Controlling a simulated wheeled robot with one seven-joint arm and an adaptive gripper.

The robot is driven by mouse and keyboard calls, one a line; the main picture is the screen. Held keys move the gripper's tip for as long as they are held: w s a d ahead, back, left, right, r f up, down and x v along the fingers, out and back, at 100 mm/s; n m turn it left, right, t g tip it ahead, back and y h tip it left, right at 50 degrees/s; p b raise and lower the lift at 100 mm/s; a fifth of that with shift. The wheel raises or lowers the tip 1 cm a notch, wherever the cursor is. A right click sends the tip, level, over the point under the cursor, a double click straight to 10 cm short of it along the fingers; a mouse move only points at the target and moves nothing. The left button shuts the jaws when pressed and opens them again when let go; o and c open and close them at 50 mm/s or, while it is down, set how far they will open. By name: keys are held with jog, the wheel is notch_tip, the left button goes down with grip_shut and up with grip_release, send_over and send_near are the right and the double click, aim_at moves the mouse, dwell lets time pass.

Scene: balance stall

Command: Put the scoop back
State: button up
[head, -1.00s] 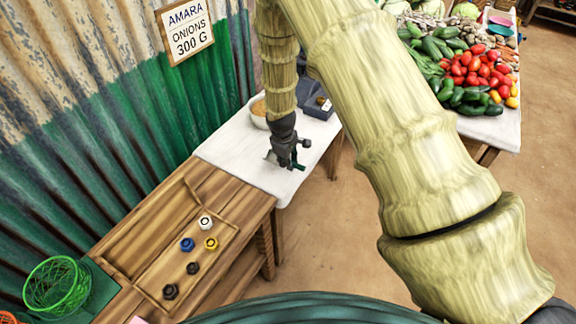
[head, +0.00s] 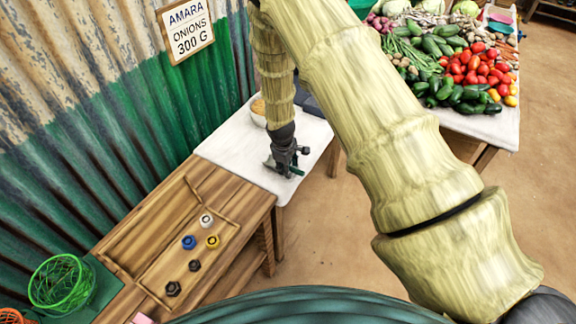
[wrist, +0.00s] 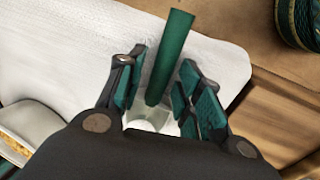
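The scoop (wrist: 172,55) has a straight dark green handle and a pale, clear-looking cup, partly hidden by my gripper body in the wrist view. My gripper (wrist: 156,95) has a finger on each side of the scoop, with gaps showing between the fingers and the handle, so it looks open around it. In the head view my gripper (head: 284,168) points down over the white-covered table (head: 232,150), and a bit of green shows at its right. I cannot tell whether the scoop touches the cloth.
A pale bowl with yellowish contents (head: 257,113) stands behind my gripper; it also shows in the wrist view (wrist: 22,135). A wooden tray (head: 150,235) with several coloured nuts and a green wire basket (head: 62,284) lie at left. A vegetable table (head: 490,128) stands at right.

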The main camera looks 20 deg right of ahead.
jog(key=shift+s+a+r+b, duration=0.85)
jog(key=shift+r+b, duration=0.4)
jog(key=shift+r, duration=4.75)
jog(key=s+f+m, duration=0.2)
jog(key=s+f, duration=0.8)
jog(key=f, duration=0.1)
jog(key=s+a+f+m, duration=0.1)
jog(key=s+f+m, duration=0.2)
jog(key=s, duration=1.2)
jog(key=s+a+f+m+g+y, duration=0.1)
jog(key=s+f+m, duration=0.2)
jog(key=s+f, duration=0.5)
jog(key=s, duration=0.8)
jog(key=shift+s+y, duration=0.3)
